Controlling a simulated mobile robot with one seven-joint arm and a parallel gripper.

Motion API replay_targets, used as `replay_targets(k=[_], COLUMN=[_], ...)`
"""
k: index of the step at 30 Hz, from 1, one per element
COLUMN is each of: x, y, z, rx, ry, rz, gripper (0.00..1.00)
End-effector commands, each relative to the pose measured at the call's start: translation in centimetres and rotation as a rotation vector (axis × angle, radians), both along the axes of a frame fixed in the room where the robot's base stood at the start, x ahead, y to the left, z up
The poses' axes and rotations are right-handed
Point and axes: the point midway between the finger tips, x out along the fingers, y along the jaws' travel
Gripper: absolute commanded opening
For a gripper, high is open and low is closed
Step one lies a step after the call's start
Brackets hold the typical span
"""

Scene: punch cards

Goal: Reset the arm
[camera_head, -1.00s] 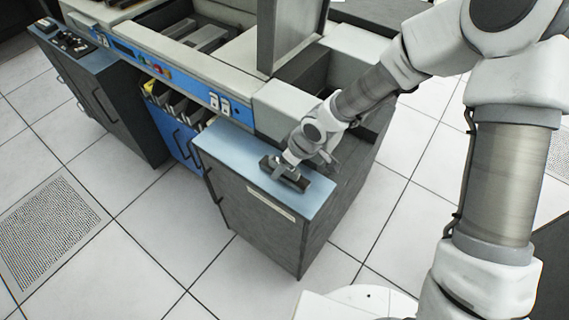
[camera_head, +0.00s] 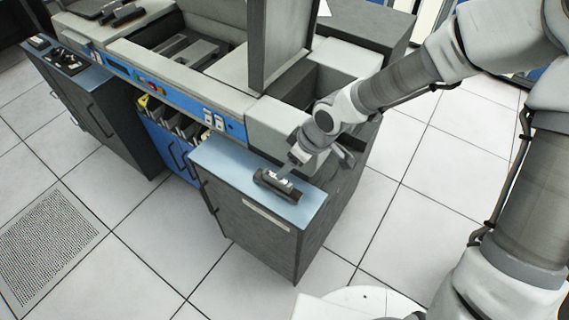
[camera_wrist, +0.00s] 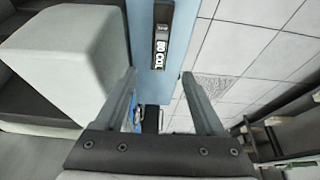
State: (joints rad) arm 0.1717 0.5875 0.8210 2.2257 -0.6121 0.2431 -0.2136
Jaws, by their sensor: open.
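A small dark block (camera_head: 277,187) lies on the light-blue top of a grey cabinet (camera_head: 232,164). In the wrist view the block (camera_wrist: 161,47) shows a white label that reads "80 COL". My gripper (camera_wrist: 159,76) is open, with its two fingers spread apart and nothing between them. In the head view my gripper (camera_head: 291,164) is above the block, by its far right end, and looks apart from it. The fingertips are small and partly hidden there by the wrist.
A large grey machine with a blue panel (camera_head: 190,98) stands behind the cabinet, with a raised dark panel (camera_head: 281,45). Its pale housing (camera_wrist: 75,62) is close on the left in the wrist view. White tiled floor (camera_head: 130,268) is clear in front.

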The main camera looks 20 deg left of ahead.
Motion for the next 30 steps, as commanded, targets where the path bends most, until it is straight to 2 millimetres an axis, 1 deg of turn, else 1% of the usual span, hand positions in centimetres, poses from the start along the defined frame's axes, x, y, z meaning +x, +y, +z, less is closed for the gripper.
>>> replay_targets(k=[1,6,24,26,28,29,30], x=[0.0,-0.1,-0.1,0.0,0.3,0.5,0.7], y=[-0.3,-0.6,-0.7,-1.1,-2.0,-2.5,-3.4], z=[0.7,1.4,1.3,1.2,1.0,0.9,0.8], rx=[0.0,-0.001,-0.004,-0.012,-0.03,-0.041,-0.061], ry=[-0.001,-0.001,0.0,0.002,0.005,0.008,0.011], rz=[-0.002,0.001,-0.004,-0.018,-0.049,-0.069,-0.101], gripper=[0.72,0.72,0.72,0.72,0.72,0.72,0.72])
